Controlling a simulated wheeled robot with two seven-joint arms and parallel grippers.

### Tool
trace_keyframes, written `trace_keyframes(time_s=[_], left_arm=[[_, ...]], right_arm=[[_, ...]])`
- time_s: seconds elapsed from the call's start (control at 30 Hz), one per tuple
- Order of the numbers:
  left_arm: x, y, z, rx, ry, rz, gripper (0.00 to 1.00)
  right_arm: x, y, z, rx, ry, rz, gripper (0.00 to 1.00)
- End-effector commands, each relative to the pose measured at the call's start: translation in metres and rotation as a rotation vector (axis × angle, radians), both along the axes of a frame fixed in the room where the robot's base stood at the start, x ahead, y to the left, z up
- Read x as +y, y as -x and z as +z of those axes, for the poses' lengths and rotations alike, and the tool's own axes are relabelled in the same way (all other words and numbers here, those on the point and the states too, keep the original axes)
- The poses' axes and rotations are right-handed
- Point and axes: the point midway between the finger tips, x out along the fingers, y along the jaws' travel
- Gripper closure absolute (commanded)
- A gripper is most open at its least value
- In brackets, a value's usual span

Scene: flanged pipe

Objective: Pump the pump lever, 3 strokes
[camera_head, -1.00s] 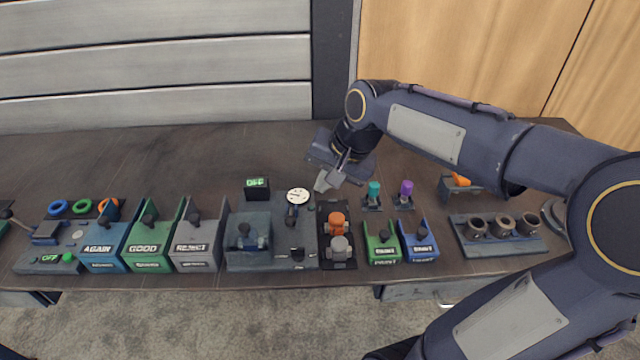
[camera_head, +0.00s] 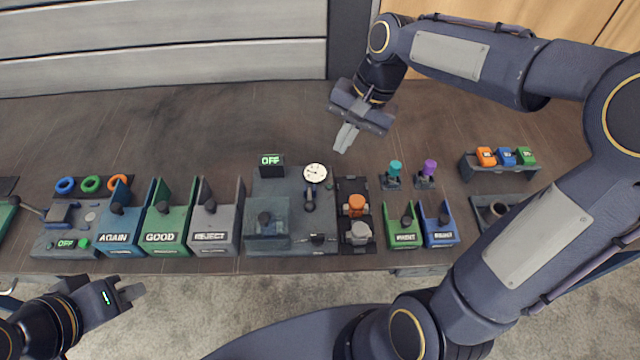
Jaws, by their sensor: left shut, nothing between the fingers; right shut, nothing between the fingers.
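A dark station plate (camera_head: 264,187) near the table's middle carries a white dial gauge (camera_head: 315,172). A small dark upright part (camera_head: 309,198) stands just in front of the gauge, and a low black handle-like part (camera_head: 318,239) sits at the plate's front right. I cannot tell for sure which one is the pump lever. My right gripper (camera_head: 345,138) is shut and empty, above the table behind and right of the gauge, touching nothing. My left gripper (camera_head: 135,293) is shut and empty, low at the left in front of the table edge.
An OFF display (camera_head: 271,160) stands behind the plate. AGAIN (camera_head: 115,238), GOOD (camera_head: 161,237) and REJECT (camera_head: 211,236) bins stand left. A black tray (camera_head: 355,183) with orange and grey parts, then green (camera_head: 405,238) and blue (camera_head: 440,238) bins, stand right. The back of the table is clear.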

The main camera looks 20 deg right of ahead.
Motion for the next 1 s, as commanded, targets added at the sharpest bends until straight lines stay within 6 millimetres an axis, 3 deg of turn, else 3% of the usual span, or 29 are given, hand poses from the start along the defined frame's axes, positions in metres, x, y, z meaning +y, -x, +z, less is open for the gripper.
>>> trace_keyframes(time_s=[0.5,0.7,1.0], left_arm=[[0.0,0.0,0.004,0.0,0.0,0.0,1.0],[0.0,0.0,0.008,0.0,0.0,0.0,1.0],[0.0,0.0,0.009,0.0,0.0,0.0,1.0]], right_arm=[[0.034,-0.001,-0.093,0.005,0.0,0.004,1.0],[0.051,0.014,-0.105,0.001,0.001,0.003,1.0],[0.057,0.019,-0.111,0.0,0.0,0.0,1.0]])
